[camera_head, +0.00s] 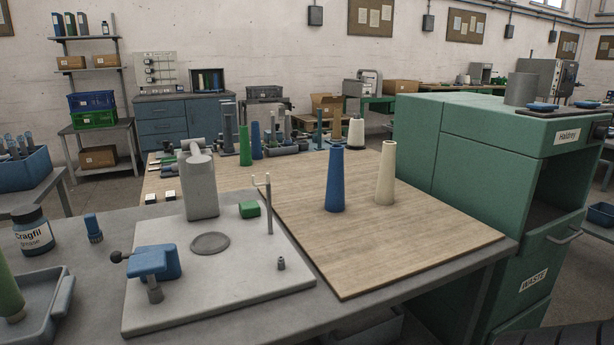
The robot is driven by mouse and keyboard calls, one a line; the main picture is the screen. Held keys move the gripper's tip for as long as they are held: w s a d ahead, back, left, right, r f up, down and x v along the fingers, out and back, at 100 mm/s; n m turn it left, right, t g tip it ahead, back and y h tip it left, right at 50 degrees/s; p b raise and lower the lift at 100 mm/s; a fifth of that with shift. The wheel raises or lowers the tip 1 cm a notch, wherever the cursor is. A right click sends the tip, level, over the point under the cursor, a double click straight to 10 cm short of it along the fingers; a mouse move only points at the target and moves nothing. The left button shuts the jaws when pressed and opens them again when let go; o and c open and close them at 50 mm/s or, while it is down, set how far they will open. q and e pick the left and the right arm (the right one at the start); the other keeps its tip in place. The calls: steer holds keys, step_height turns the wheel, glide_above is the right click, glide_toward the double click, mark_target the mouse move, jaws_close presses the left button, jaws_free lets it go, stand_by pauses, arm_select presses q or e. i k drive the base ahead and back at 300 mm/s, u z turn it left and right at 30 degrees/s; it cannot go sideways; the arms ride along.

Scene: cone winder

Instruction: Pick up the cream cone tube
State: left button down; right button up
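The cream cone tube (385,174) stands upright on the wooden board (440,235), toward its right side. A blue cone tube (336,180) stands upright just to its left, with a narrow gap between them. Nothing hides the cream tube.
A grey plate (220,290) with a grey column (199,185), thin upright rods and a blue clamp (152,262) lies left of the board. Several more cones and tubes stand behind. A green waste cabinet (490,160) rises close on the right. The board's front right is clear.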

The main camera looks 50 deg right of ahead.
mark_target(385, 187)
steer(key=u, duration=1.7)
steer(key=k, duration=2.4)
steer(key=z, duration=1.4)
